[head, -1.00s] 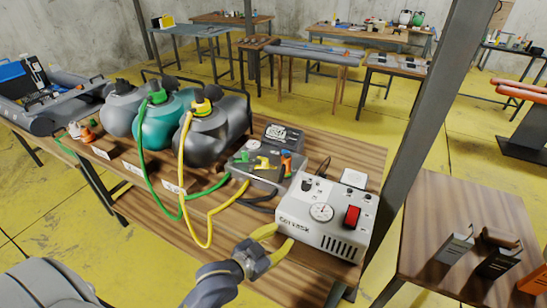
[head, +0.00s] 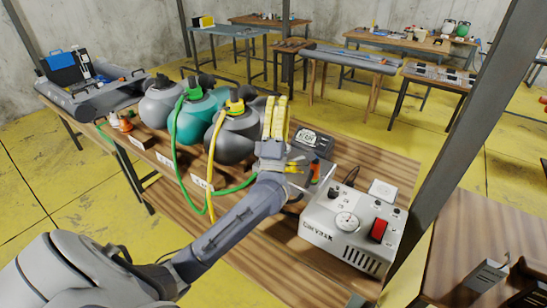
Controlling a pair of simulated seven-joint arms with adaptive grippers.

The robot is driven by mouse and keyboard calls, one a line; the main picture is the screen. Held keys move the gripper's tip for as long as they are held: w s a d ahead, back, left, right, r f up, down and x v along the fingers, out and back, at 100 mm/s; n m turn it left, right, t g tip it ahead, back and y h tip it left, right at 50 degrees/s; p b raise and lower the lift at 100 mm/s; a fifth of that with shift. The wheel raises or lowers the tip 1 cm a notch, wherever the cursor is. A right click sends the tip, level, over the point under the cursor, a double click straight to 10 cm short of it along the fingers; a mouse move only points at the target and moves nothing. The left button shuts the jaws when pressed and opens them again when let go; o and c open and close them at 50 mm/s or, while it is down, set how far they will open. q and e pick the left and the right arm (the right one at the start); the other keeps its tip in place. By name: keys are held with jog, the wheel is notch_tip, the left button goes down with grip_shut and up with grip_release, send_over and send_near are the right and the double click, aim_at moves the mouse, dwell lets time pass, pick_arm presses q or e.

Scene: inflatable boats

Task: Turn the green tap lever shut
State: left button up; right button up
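The tap block (head: 322,160) stands on the wooden bench behind my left gripper and wrist, which hide most of it. The green lever is hidden behind them. Part of a yellow lever (head: 294,168) and an orange lever (head: 315,172) show just right of the wrist. My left gripper (head: 276,100) is over the block's left side, with its yellow fingers pointing to the back of the bench, close together in this view. I cannot tell whether they are open, or whether they touch anything. My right gripper is not in view.
Grey and teal round vessels (head: 195,122) stand left of the gripper. A green hose (head: 178,170) and a yellow hose (head: 210,180) run from them across the bench (head: 290,262). A white gauge box (head: 350,232) is at the right. A dark post (head: 470,110) rises beyond it.

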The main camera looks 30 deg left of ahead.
pick_arm(q)
jog(key=w+a+f+n+g+y, duration=0.1)
jog(key=w+a+f+n+g, duration=0.25)
jog(key=a+n+g, duration=0.3)
jog(key=w+a+f+n+g+y, duration=0.2)
jog(key=w+a+f+n+g, duration=0.1)
jog(key=w+a+n+g, duration=0.4)
jog(key=s+d+f+n+g+h, duration=0.45)
jog(key=d+f+g+h, duration=0.25)
jog(key=h, duration=0.4)
jog(key=x, duration=1.7)
jog(key=shift+w+d+f, duration=0.1)
jog(key=shift+w+d, duration=0.1)
jog(key=shift+w, duration=0.15)
jog(key=shift+c, duration=0.4)
